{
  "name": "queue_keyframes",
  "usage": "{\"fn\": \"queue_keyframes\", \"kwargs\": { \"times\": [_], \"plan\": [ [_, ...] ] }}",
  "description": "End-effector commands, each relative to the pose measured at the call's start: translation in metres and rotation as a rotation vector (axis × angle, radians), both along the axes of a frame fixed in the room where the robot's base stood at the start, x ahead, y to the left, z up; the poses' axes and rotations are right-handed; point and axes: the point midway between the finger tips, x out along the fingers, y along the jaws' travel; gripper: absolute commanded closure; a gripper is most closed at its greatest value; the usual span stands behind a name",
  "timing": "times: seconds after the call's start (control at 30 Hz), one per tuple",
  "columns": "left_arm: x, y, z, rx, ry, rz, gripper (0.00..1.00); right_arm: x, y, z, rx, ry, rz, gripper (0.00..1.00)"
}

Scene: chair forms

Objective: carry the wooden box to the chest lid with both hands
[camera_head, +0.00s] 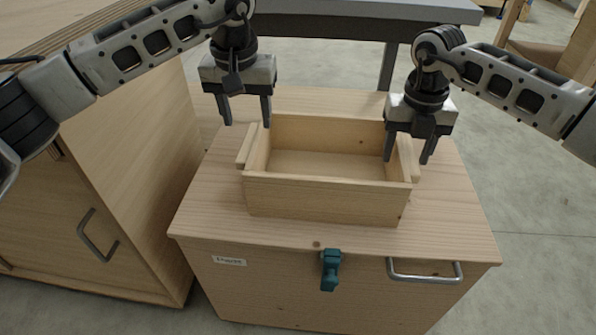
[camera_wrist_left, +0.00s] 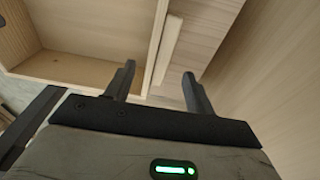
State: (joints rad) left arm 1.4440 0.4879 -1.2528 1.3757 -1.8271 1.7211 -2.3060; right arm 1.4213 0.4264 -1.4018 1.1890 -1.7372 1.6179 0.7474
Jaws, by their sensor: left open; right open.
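The open wooden box (camera_head: 325,197) rests upright on the chest lid (camera_head: 440,215), with a handle strip on its left and right sides. It looks empty. My left gripper (camera_head: 247,124) points down, open, above the box's left side near its far corner. In the left wrist view, the box's side wall and handle strip (camera_wrist_left: 168,50) lie between my two fingers (camera_wrist_left: 157,85), below them; I see no contact. My right gripper (camera_head: 408,160) is open at the box's right side, its fingers appearing on either side of the right wall. Whether it touches is unclear.
The chest has a teal latch (camera_head: 330,270), a metal handle (camera_head: 425,271) and a label (camera_head: 229,261) on its front. A wooden cabinet (camera_head: 110,170) stands close on the left. A grey table (camera_head: 370,12) stands behind. Open floor (camera_head: 530,190) lies right.

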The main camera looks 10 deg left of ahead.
Motion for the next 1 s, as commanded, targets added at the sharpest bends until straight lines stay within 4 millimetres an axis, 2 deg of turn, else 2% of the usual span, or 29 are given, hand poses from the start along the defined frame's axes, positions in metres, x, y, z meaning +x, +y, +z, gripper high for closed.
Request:
{"fn": "queue_keyframes", "kwargs": {
  "times": [0.03,0.2,0.37,0.47,0.57,0.8,1.0],
  "plan": [
    [0.0,0.0,0.012,0.0,-0.005,0.001,0.46,0.0,0.0,0.0,0.0,0.0,0.001,0.46],
    [-0.004,0.001,0.04,0.001,-0.002,0.002,0.46,0.0,0.0,0.0,0.0,0.0,0.001,0.46],
    [-0.006,0.001,0.052,0.002,0.0,0.002,0.46,0.0,0.0,0.001,0.0,0.0,0.001,0.46],
    [-0.006,0.001,0.054,0.002,0.0,0.002,0.46,0.0,0.0,0.008,0.001,-0.002,0.0,0.46],
    [-0.006,0.001,0.054,0.002,0.0,0.002,0.46,0.001,0.0,0.024,0.002,-0.004,0.0,0.46],
    [-0.006,0.001,0.054,0.002,0.001,0.002,0.46,0.0,0.001,0.076,0.001,-0.004,0.001,0.46],
    [-0.006,0.001,0.053,0.002,0.001,0.002,0.46,0.0,0.0,0.108,0.0,-0.001,0.0,0.46]
  ]
}}
